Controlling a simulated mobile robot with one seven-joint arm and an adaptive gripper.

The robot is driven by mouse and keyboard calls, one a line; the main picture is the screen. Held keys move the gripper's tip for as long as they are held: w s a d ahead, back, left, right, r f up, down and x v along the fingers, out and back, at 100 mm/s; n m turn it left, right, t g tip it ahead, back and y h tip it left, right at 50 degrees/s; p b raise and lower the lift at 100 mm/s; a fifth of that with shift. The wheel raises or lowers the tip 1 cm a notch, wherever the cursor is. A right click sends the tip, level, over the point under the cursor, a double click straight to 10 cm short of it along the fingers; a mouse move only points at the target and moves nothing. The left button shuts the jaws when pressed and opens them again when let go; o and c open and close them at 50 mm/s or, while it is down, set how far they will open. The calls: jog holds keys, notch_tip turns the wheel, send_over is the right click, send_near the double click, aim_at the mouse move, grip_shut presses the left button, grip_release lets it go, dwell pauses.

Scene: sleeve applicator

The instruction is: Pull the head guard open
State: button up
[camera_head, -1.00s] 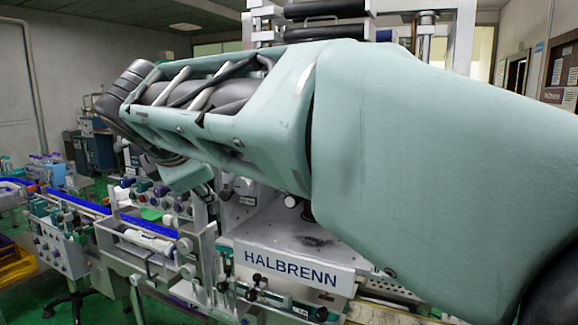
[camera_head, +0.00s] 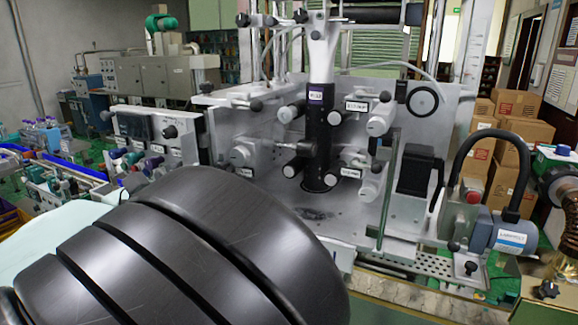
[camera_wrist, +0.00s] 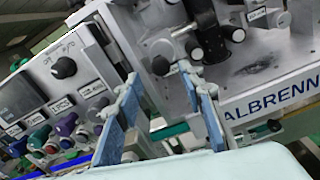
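The machine's head (camera_head: 320,130) stands in the middle of the head view, a dark upright column among white rollers and black knobs. A clear panel with a greenish edge (camera_head: 390,190) stands upright at its right; it looks like the head guard, but how far it is open I cannot tell. In the wrist view my gripper (camera_wrist: 160,84) has two blue-padded fingers spread apart with nothing between them. Beyond the fingers are the machine's front and part of its head (camera_wrist: 212,42). The gripper is hidden in the head view; no contact with the guard shows.
A control box with knobs (camera_wrist: 65,85) lies close to the left finger in the wrist view. A motor with a black hose (camera_head: 508,232) stands right of the machine. Cardboard boxes (camera_head: 515,130) are stacked behind. A blue-railed conveyor (camera_head: 75,172) runs at left.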

jog(key=shift+x, duration=2.05)
grip_shut()
